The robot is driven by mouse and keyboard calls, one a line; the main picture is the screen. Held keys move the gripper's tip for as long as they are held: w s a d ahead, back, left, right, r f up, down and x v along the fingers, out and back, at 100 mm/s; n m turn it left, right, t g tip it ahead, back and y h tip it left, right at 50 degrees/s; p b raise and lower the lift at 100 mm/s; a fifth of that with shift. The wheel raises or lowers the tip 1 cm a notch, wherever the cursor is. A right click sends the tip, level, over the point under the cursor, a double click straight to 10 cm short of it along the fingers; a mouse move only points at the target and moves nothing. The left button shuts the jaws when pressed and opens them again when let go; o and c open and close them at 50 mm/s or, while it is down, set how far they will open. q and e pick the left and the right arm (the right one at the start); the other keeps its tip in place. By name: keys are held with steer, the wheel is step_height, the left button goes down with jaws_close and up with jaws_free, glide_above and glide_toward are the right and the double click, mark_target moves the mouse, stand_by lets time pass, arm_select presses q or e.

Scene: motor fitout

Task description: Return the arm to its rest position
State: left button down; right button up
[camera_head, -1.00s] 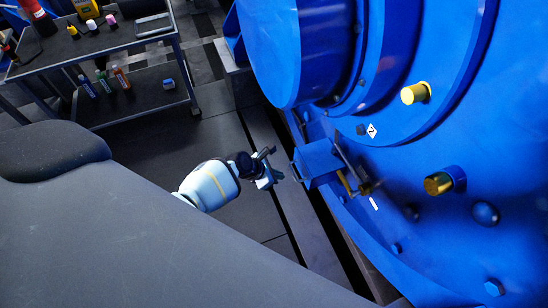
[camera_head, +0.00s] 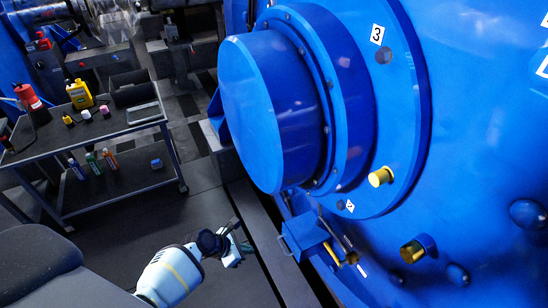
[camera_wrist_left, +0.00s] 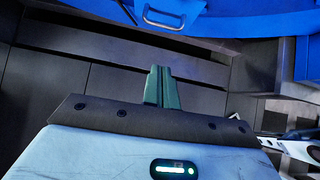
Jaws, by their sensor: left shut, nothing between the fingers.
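My left gripper (camera_head: 233,247) is at the lower middle of the head view, at the end of my white forearm. It is over the dark floor, a little left of the blue box with a handle on the motor. In the left wrist view its green fingers (camera_wrist_left: 161,87) are together with nothing between them. The blue motor (camera_head: 470,130) fills the right half of the head view, with a large cylindrical end. My right gripper is in none of the views.
A dark cart (camera_head: 90,133) at the left carries a red bottle, a yellow device (camera_head: 79,95) and small bottles. A blue box with a handle (camera_head: 303,236) juts from the motor, close to the right of my left gripper. Dark floor lies open between cart and motor.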

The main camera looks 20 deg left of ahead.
arm_select(q)
steer(key=s+d+r+m+y+p, duration=0.15)
steer(key=s+m+p, duration=0.25)
steer(key=s+m, duration=1.1)
steer(key=s+d+r+m+t+y+p, duration=0.1)
steer(key=s+d+r+m+p, duration=0.3)
steer(key=s+r+m, duration=0.9)
steer(key=s+m+t, duration=0.1)
steer(key=s+m, duration=0.1)
steer(key=s, duration=0.2)
steer(key=shift+d+r+t+y, duration=0.15)
steer(key=shift+t+y, duration=0.15)
steer(key=shift+y, duration=0.05)
arm_select(e)
steer(key=w+r+t, duration=0.2)
steer(key=w+r, duration=0.3)
steer(key=r, duration=0.4)
steer(key=shift+w+d+r, duration=0.35)
steer(key=shift+d+r, duration=0.05)
steer(key=shift+d, duration=0.05)
